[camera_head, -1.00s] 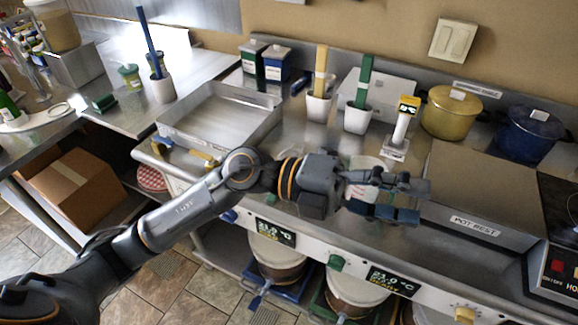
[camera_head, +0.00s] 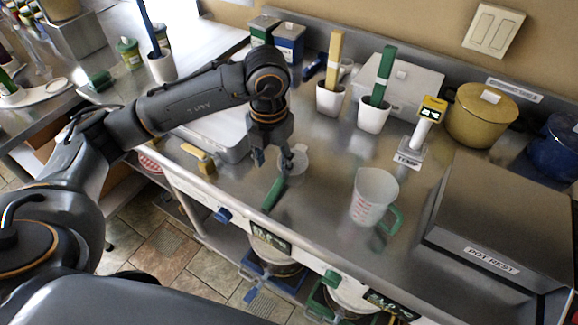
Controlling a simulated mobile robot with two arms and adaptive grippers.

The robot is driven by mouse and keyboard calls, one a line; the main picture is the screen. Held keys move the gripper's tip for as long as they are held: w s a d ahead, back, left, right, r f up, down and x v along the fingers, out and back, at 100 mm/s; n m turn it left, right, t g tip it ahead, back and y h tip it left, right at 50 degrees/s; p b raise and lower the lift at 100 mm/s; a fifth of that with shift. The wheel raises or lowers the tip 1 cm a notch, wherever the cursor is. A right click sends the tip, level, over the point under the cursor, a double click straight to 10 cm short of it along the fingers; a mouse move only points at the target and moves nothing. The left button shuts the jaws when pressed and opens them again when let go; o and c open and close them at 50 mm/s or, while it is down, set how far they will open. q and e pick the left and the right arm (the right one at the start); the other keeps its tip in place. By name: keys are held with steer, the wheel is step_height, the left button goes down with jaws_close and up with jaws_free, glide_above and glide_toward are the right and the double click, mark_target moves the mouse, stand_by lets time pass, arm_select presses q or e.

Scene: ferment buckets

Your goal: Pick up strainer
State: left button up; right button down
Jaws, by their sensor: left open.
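The strainer (camera_head: 273,194) lies on the steel counter near its front edge. Its green handle points toward the front, and its pale round bowl (camera_head: 296,162) lies behind, partly hidden by my gripper. My left gripper (camera_head: 273,161) points down over the strainer, near where the handle meets the bowl. Its fingers are apart, and nothing shows held between them. I cannot tell whether the fingertips touch the strainer. My right gripper is not in view.
A clear measuring jug (camera_head: 372,196) with a green handle stands to the right. White pots (camera_head: 331,98) with upright brushes and a temperature stand (camera_head: 418,140) are behind. A yellow-handled tool (camera_head: 203,160) lies left. A pot-rest plate (camera_head: 510,220) is at the right.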

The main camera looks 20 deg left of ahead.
mark_target(277, 186)
arm_select(q)
step_height(277, 186, down, 3)
steer(key=shift+w, duration=0.15)
steer(key=shift+w+d+f+p, duration=0.15)
steer(key=shift+f+p, duration=0.45)
steer(key=shift+f, duration=0.3)
step_height(277, 186, down, 4)
steer(key=shift+d+r+p, duration=0.1)
steer(key=shift+r+p, duration=0.1)
steer(key=shift+p, duration=0.45)
steer(key=shift+f, duration=0.3)
steer(key=shift+c, duration=0.6)
steer(key=c, duration=0.7)
jaws_close()
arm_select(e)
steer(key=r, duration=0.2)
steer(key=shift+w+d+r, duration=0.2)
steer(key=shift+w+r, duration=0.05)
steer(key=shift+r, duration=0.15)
